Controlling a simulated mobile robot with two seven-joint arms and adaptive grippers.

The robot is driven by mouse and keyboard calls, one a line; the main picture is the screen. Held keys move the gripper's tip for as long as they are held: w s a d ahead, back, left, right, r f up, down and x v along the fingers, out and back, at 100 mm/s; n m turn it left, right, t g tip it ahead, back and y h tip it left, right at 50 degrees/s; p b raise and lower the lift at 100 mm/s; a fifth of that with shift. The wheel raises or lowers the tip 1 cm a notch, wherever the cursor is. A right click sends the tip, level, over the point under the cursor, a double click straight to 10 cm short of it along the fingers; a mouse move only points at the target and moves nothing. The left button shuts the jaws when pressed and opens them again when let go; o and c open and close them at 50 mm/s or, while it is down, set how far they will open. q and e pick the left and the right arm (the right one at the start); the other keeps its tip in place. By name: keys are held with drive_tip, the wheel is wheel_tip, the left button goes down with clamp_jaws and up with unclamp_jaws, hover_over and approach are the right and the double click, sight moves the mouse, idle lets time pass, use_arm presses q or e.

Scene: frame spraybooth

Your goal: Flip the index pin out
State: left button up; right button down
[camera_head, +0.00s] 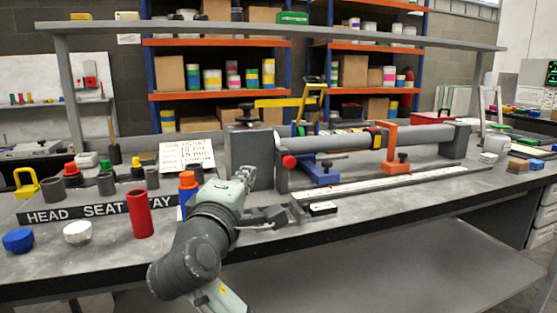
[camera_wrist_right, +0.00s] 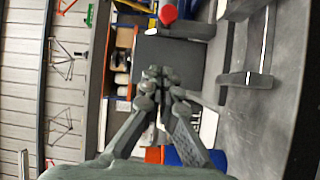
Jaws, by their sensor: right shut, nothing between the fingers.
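A red round knob (camera_head: 289,161) sticks out from the grey fixture (camera_head: 262,158) on the bench; it looks like the index pin's knob, though the pin itself cannot be made out. The knob also shows at the top of the right wrist view (camera_wrist_right: 168,14). My right gripper (camera_head: 247,174) is in front of the fixture, to the left of and a little below the knob in the head view. In the right wrist view its fingertips (camera_wrist_right: 160,76) are together and empty, apart from the knob. My left gripper is in neither view.
A long grey tube (camera_head: 430,138) runs right from the fixture, with an orange clamp (camera_head: 390,150) and a blue clamp (camera_head: 318,171). A red cylinder (camera_head: 139,214), a blue cap (camera_head: 18,240) and a white cup (camera_head: 77,233) stand at left.

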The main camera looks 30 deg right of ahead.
sight(288, 161)
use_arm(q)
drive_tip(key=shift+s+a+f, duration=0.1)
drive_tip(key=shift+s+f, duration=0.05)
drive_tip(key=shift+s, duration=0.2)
use_arm(e)
drive_tip(key=x, duration=0.9)
drive_tip(key=shift+r+p, duration=0.15)
drive_tip(key=shift+p, duration=0.25)
drive_tip(key=shift+w+d, duration=0.25)
drive_tip(key=shift+d, duration=0.25)
drive_tip(key=shift+s+d+f, duration=0.1)
drive_tip(key=shift+s+d, duration=0.15)
drive_tip(key=shift+s, duration=0.35)
drive_tip(key=shift+s+d+f, duration=0.1)
drive_tip(key=shift+s+d, duration=0.15)
drive_tip(key=shift+s, duration=0.3)
drive_tip(key=shift+s+d+f, duration=0.1)
drive_tip(key=shift+s+d, duration=0.1)
drive_tip(key=shift+s, duration=0.25)
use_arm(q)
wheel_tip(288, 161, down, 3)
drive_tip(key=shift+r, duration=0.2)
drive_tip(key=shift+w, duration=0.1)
